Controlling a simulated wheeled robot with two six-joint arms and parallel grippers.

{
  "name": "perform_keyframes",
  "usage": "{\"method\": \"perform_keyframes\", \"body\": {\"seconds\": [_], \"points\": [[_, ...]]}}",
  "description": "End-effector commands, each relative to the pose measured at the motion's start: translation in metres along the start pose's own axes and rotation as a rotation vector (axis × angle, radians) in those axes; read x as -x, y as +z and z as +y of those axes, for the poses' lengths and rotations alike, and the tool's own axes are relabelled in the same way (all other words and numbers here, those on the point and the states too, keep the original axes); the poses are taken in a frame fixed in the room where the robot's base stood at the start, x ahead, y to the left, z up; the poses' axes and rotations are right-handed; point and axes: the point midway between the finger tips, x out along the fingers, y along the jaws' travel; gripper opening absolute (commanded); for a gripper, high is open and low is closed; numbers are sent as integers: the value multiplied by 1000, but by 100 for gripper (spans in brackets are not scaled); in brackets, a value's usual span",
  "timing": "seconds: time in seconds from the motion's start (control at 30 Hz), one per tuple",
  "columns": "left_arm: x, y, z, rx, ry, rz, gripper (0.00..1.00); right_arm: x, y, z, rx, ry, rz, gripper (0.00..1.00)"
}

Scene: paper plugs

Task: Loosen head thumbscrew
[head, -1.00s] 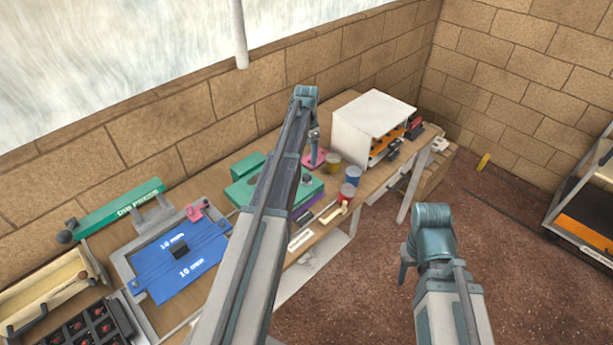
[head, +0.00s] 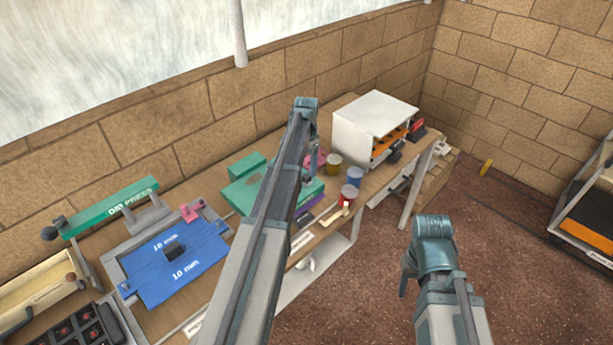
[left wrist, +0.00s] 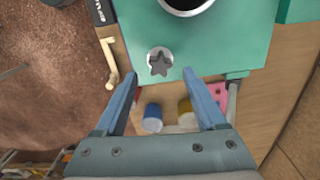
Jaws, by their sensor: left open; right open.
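The head thumbscrew, a dark star-shaped knob (left wrist: 160,66) on a pale round base, sits near the edge of the green machine head (left wrist: 220,40) in the left wrist view. My left gripper (left wrist: 159,76) is open, its two blue fingers spread to either side of the knob and apart from it. In the head view my left gripper (head: 312,172) hangs over the green machine (head: 245,190) and hides the knob. My right gripper (head: 404,284) is off the bench front, over the floor; its fingers are small in view.
Blue (head: 355,177), red (head: 348,194) and yellow (head: 334,163) cans stand beside the green machine. A white open-front box (head: 352,134) is behind them. A blue plate press (head: 200,262) lies to the left.

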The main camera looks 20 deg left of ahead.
Motion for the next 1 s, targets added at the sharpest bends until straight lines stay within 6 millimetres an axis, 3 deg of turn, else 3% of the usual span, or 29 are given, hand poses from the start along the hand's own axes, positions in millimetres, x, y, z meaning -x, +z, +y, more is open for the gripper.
{"method": "perform_keyframes", "body": {"seconds": [1.0], "points": [[0,0,0,-1453,0,0,72,0,0,0,0,0,0,50]]}}
